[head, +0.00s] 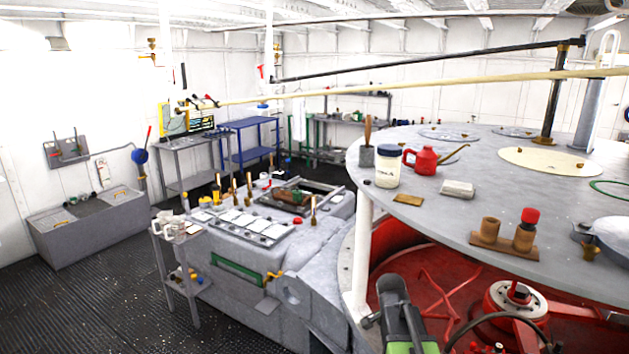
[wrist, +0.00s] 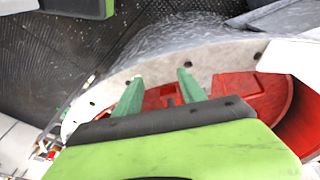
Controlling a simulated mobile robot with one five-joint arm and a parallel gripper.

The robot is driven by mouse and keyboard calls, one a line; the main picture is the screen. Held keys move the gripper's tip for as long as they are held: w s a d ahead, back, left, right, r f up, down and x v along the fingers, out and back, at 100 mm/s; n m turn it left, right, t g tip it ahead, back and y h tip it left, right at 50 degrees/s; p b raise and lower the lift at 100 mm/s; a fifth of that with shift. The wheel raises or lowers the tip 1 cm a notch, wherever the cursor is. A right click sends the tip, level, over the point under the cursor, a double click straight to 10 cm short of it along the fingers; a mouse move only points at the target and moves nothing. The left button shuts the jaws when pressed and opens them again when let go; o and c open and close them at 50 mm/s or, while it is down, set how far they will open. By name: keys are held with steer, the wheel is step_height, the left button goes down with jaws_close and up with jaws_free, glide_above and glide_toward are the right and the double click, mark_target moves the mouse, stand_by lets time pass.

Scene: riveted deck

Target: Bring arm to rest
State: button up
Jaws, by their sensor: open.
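My gripper (wrist: 159,75) shows in the wrist view as two green fingers standing apart with nothing between them. It is open and empty. Beyond the fingers are a pale curved rim with dark holes (wrist: 215,60) and a red surface (wrist: 240,90) inside it. The fingers overlap the rim in the picture; I cannot tell how far apart they are in depth. In the head view, a dark and green part of my arm rises at the bottom centre, in front of the red interior under the round deck; the fingertips cannot be made out there.
The round grey deck (head: 470,205) fills the right side of the head view. On it stand a white jar (head: 387,170), a red oil can (head: 422,160) and a wooden block holding two cylinders (head: 503,248). A handwheel (head: 500,318) is below. Dark floor is clear at lower left.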

steer(key=s+a+n+y, duration=0.2)
steer(key=s+a+n, duration=0.4)
steer(key=a+n, duration=0.7)
steer(key=shift+f, duration=0.3)
steer(key=shift+s+d, duration=0.1)
steer(key=shift+c, duration=0.2)
